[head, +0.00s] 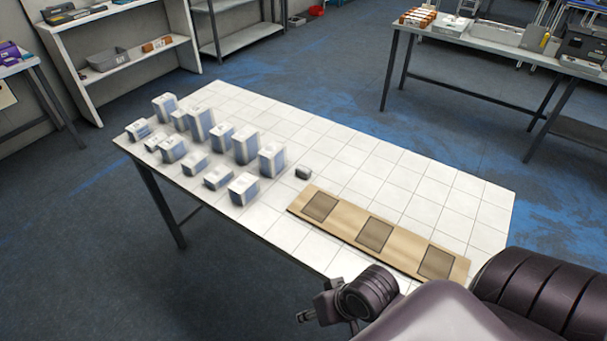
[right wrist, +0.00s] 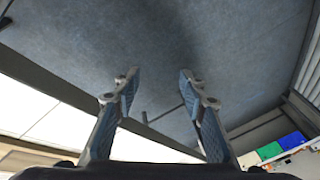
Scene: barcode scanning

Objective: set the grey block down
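A small grey block (head: 303,172) sits on the white tiled table (head: 400,173), right of the group of boxes and just beyond the left end of the wooden board. Nothing is touching it. My right gripper (head: 318,303) is at the table's near edge in the head view, well short of the block. In the right wrist view my right gripper (right wrist: 159,84) has its two fingers apart with nothing between them, and floor shows beyond. My left gripper is not in view.
A wooden board (head: 347,220) with three dark squares lies along the near right of the table. Several white-and-blue boxes (head: 272,158) crowd the left part. The far right of the table is clear. Another table (head: 480,50) and a shelf (head: 120,55) stand behind.

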